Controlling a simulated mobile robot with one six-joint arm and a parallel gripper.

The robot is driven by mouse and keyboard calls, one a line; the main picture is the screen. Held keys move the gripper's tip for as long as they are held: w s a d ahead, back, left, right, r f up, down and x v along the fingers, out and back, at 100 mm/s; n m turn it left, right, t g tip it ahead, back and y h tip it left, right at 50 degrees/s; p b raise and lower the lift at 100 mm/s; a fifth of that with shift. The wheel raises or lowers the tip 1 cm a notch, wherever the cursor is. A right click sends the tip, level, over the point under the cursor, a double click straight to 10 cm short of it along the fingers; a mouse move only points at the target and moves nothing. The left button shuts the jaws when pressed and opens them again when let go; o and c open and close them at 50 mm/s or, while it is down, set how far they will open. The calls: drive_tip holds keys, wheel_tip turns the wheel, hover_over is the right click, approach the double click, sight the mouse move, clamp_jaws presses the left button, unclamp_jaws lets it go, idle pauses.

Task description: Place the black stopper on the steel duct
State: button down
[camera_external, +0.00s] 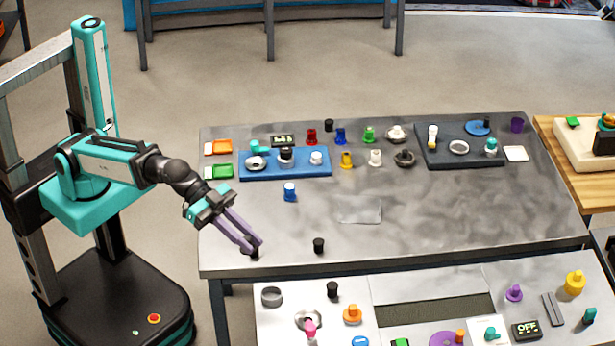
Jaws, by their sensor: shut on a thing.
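My gripper (254,246) has long purple fingers and reaches down to the front left edge of the grey table. It is shut on a small black stopper (254,253), partly hidden by the fingertips; whether it touches the tabletop is unclear. A similar black piece (318,245) stands to its right, another black one (333,289) is on the front table, and one (328,125) is at the back. A grey ring (271,298), which may be the steel duct, sits on the front table, below and slightly right of my gripper. Another pale ring (459,147) lies on the dark tray.
The grey table (450,215) has much free room at its middle and right. A blue tray (245,172), a dark tray (430,155) and several small coloured pieces fill its back. The front table (350,325) holds several pieces, including an orange one (352,314).

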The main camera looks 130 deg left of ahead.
drive_tip(key=s+d+f+b, duration=0.1)
drive_tip(key=s+f+b, duration=0.2)
drive_tip(key=f+b, duration=0.8)
drive_tip(key=b, duration=0.7)
drive_tip(key=shift+s+d+b, duration=0.2)
drive_tip(key=shift+d+b, duration=0.1)
drive_tip(key=shift+r, duration=0.1)
drive_tip(key=w+p, duration=0.4)
drive_tip(key=p, duration=0.6)
drive_tip(key=shift+w, duration=0.35)
drive_tip(key=shift+w+p, duration=0.3)
drive_tip(key=shift+p, duration=0.85)
drive_tip(key=w+p, duration=0.1)
drive_tip(key=p, duration=0.2)
drive_tip(key=shift+w+p, duration=0.15)
drive_tip(key=shift+p, duration=0.15)
drive_tip(key=shift+w+p, duration=0.1)
drive_tip(key=shift+p, duration=0.25)
